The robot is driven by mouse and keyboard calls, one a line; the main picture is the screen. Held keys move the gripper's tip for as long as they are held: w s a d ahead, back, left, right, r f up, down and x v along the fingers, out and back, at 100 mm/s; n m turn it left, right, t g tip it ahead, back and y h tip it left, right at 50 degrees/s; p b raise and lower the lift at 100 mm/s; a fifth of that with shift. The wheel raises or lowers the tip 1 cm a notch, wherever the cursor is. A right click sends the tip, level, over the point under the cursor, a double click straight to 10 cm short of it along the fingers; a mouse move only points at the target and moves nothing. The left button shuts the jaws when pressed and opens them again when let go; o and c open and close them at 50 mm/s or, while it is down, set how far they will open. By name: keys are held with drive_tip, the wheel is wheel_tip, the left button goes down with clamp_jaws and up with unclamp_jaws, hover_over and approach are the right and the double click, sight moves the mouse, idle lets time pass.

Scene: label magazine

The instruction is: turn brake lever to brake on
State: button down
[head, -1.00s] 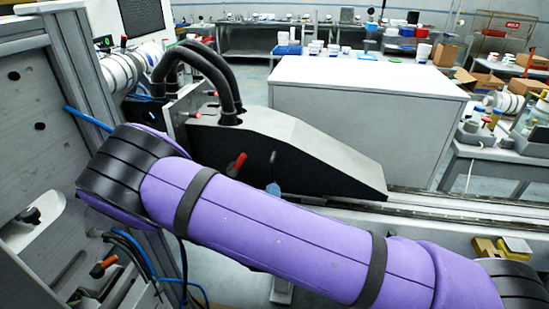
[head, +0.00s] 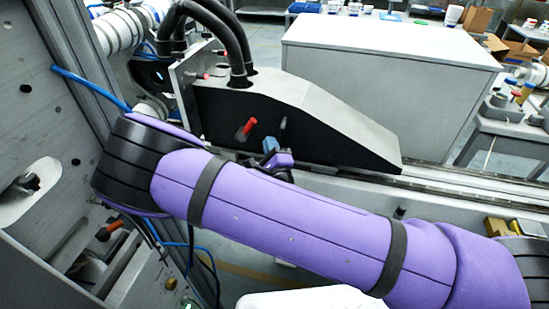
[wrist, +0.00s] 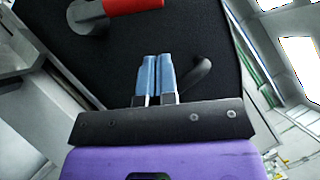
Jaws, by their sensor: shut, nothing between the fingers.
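Two levers show on the side of the black wedge-shaped housing (head: 300,115). One has a red grip (head: 246,130); in the wrist view its red grip (wrist: 133,5) and grey hub lie at the top. The other is a small dark lever (head: 283,126) to its right; in the wrist view it is a curved dark lever (wrist: 200,77). I cannot read which one is marked as the brake. My gripper (head: 270,144) is shut and empty. Its blue fingertips (wrist: 156,58) point at the housing, between the levers and just left of the dark one. Contact is not clear.
Black hoses (head: 215,35) rise from the housing's top. A perforated metal frame (head: 30,100) with blue tubing stands at the left. A white cabinet (head: 390,55) stands behind the housing. A rail (head: 480,185) runs off to the right.

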sight(246, 130)
drive_tip(key=w+a+r, duration=0.2)
drive_tip(key=a, duration=0.1)
drive_tip(key=shift+w+r, duration=0.2)
drive_tip(key=shift+w, duration=0.2)
drive_tip(key=shift+a, duration=0.15)
drive_tip(key=shift+a+r, duration=0.1)
drive_tip(key=shift+r, duration=0.15)
